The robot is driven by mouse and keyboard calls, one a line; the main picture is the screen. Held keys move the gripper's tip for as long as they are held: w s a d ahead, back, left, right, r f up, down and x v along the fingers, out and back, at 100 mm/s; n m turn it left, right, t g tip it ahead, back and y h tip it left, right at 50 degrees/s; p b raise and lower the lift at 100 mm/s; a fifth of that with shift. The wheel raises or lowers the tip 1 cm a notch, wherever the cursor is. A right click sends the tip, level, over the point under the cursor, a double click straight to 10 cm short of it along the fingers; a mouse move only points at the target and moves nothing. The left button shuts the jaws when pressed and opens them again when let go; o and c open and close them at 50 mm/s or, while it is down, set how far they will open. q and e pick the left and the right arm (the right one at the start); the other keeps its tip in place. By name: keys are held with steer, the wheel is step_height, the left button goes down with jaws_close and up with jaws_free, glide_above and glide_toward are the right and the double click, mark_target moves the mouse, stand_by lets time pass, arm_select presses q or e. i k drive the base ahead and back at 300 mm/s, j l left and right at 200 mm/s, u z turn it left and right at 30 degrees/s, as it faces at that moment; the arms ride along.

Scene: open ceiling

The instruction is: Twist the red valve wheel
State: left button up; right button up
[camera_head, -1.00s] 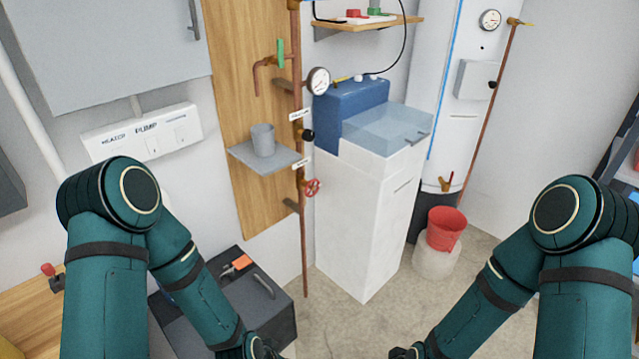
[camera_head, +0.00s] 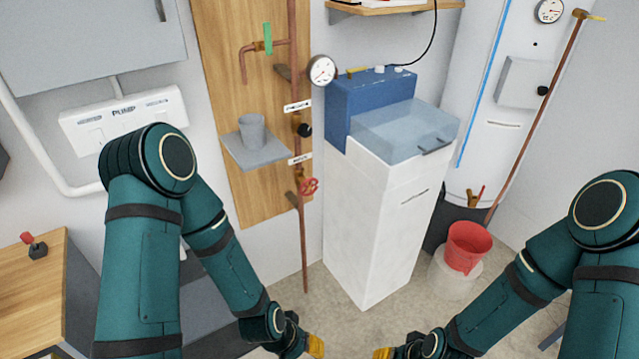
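The red valve wheel (camera_head: 309,186) is small and sits low on the vertical copper pipe (camera_head: 304,240), just right of the wooden board. Neither gripper touches it. My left gripper (camera_head: 316,346) is at the bottom edge, below the wheel and well apart from it. My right gripper (camera_head: 383,353) is also at the bottom edge, to the right. Only small yellow parts of both grippers show, and the frame cuts them off, so their opening cannot be seen.
A grey shelf (camera_head: 240,157) with a grey cup (camera_head: 252,131) juts out left of the pipe. A white cabinet (camera_head: 365,230) with a blue unit (camera_head: 365,103) stands close on the right. A red bucket (camera_head: 468,247) is further right. Bare floor (camera_head: 325,310) lies below the wheel.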

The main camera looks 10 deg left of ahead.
mark_target(305, 184)
steer(key=i+l, duration=0.15)
steer(key=l, duration=0.25)
steer(key=i+l+u, duration=0.15)
steer(key=l, duration=0.2)
steer(key=i+l, duration=0.15)
steer(key=l, duration=0.25)
steer(key=i+l+u, duration=0.15)
steer(key=l, duration=0.25)
steer(key=i+l, duration=0.1)
steer(key=l, duration=0.3)
steer(key=u, duration=0.05)
